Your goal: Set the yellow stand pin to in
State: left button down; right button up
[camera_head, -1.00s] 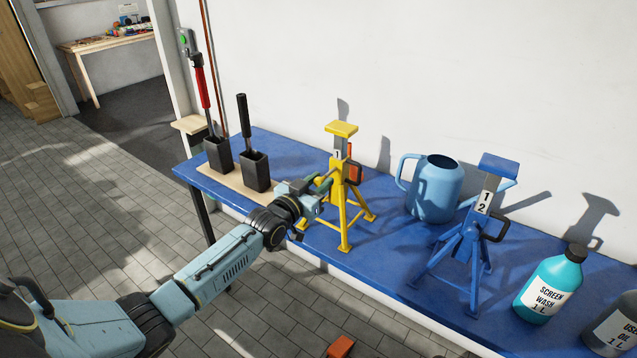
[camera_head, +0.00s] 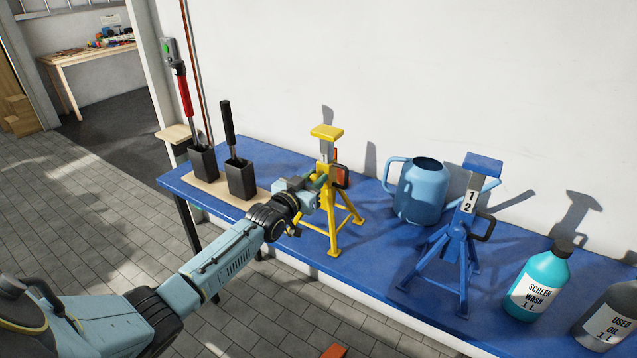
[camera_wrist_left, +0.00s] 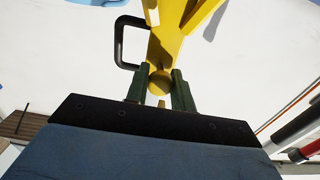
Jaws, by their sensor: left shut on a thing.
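The yellow stand (camera_head: 327,200) stands on the blue bench top, its flat yellow head at the top and its splayed legs below. My left gripper (camera_head: 317,186) is against the left side of its column. In the left wrist view the dark green fingers (camera_wrist_left: 159,88) are shut on a round yellow knob, which looks like the stand pin (camera_wrist_left: 159,77). The yellow stand's body (camera_wrist_left: 170,38) rises behind the knob, with a black handle loop (camera_wrist_left: 121,42) at its side. How deep the pin sits is hidden by the fingers. My right gripper is not in view.
On the blue bench (camera_head: 370,245), a blue watering can (camera_head: 420,192) and a blue stand (camera_head: 458,230) are right of the yellow stand. A screen wash bottle (camera_head: 540,285) is farther right. Two black holders (camera_head: 240,180) stand on a board at left.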

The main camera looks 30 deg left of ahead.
pick_arm(q)
jog(key=c, duration=1.2)
grip_release()
jog(key=s, duration=1.3)
jog(key=shift+s+p, duration=0.15)
jog(key=shift+p, duration=0.15)
jog(key=s+d+f+g+b, duration=0.1)
jog(key=s+f+g, duration=0.3)
jog(key=f, duration=0.9)
jog(key=s+d+f+g+b, duration=0.2)
jog(key=s+f, duration=0.4)
jog(key=f, duration=0.6)
jog(key=s+d+f+g+b, duration=0.1)
jog(key=s+f+g, duration=0.3)
jog(key=f, duration=0.9)
jog(key=s+d+f+g+b, duration=0.1)
jog(key=s+d+f+g, duration=0.1)
jog(key=s+f, duration=0.4)
jog(key=s+d+f+m+g+b, duration=0.1)
jog(key=s+d+f, duration=0.4)
jog(key=s, duration=1)
jog(key=s+d+f+m+g+b, duration=0.1)
jog(key=s+d+f+g, duration=0.2)
jog(key=s+f, duration=0.4)
jog(key=s+g, duration=0.1)
jog(key=s, duration=0.2)
jog(key=shift+s+d+f, duration=0.4)
